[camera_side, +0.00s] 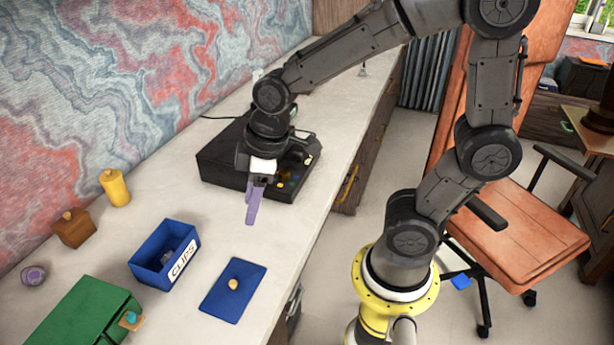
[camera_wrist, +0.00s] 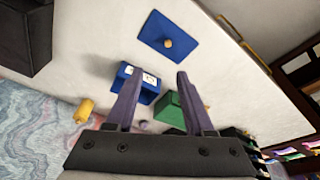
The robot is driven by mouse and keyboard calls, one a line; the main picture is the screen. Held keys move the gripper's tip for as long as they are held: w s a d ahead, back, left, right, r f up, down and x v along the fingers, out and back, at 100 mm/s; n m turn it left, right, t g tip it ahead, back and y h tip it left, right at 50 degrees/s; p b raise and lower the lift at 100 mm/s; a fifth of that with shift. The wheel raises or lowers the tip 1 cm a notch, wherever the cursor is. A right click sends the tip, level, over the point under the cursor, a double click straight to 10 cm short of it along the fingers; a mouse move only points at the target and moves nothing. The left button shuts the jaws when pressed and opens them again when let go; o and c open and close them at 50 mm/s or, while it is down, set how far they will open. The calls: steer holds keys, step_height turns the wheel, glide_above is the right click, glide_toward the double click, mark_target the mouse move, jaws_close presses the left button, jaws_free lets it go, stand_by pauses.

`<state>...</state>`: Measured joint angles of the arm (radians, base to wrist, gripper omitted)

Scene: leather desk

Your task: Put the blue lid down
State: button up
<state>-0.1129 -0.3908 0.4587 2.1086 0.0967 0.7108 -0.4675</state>
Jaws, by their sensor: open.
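The blue lid (camera_side: 224,298) lies flat on the desk with its round wooden knob (camera_side: 233,284) facing up. The blue box marked CLIPS (camera_side: 150,268) stands open beside it, to the left, with something clear inside. The lid also shows in the wrist view (camera_wrist: 153,38), beyond my fingertips and apart from them. My gripper (camera_side: 251,205) is above the desk, up and to the right of the box in the side view. Its purple fingers are apart and empty in the wrist view (camera_wrist: 160,77).
A green box (camera_side: 92,305) with a small drawer stands at the front left. A yellow cylinder (camera_side: 115,188), a wooden block (camera_side: 74,228) and a purple roll (camera_side: 34,276) are near the wall. A black case (camera_side: 222,160) sits behind my gripper. The desk's right edge is near the lid.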

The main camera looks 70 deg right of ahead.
steer(key=s+d+r+m+t, duration=0.1)
steer(key=s+d+r+m, duration=0.1)
steer(key=s, duration=0.3)
steer(key=s+d+r+m+t+h, duration=0.1)
steer(key=s+d+r+m, duration=0.1)
steer(key=s+r+m, duration=0.2)
steer(key=shift+s+d+r+t, duration=0.35)
steer(key=shift+s+r, duration=0.3)
steer(key=shift+s, duration=0.55)
